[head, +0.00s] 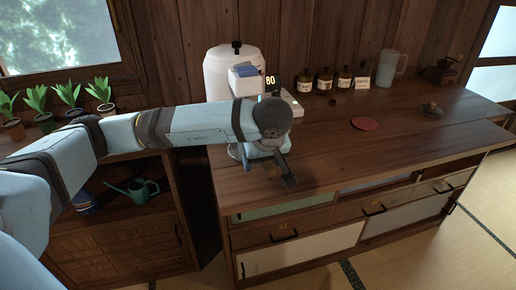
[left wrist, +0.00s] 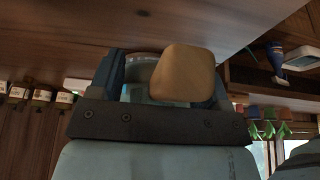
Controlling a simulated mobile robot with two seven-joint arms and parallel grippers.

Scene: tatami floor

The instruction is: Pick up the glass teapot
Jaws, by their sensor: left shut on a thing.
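My left gripper (head: 268,163) reaches over the left part of the wooden counter, pointing down, near its front edge. In the left wrist view its two fingers (left wrist: 165,85) are shut on a clear glass piece, which I take to be the glass teapot (left wrist: 140,72). A tan, rounded block (left wrist: 183,73) shows in front of the glass; I cannot tell whether it is the teapot's handle. In the head view the wrist and fingers hide nearly all of the teapot. I cannot tell whether it touches the counter. My right gripper is in neither view.
A white dispenser (head: 220,75) stands just behind my left wrist. Several brown bottles (head: 325,80), a pitcher (head: 391,68) and a grinder (head: 440,72) line the back. A red saucer (head: 365,123) and a dark lid-like thing (head: 432,109) lie right. The front middle counter is clear.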

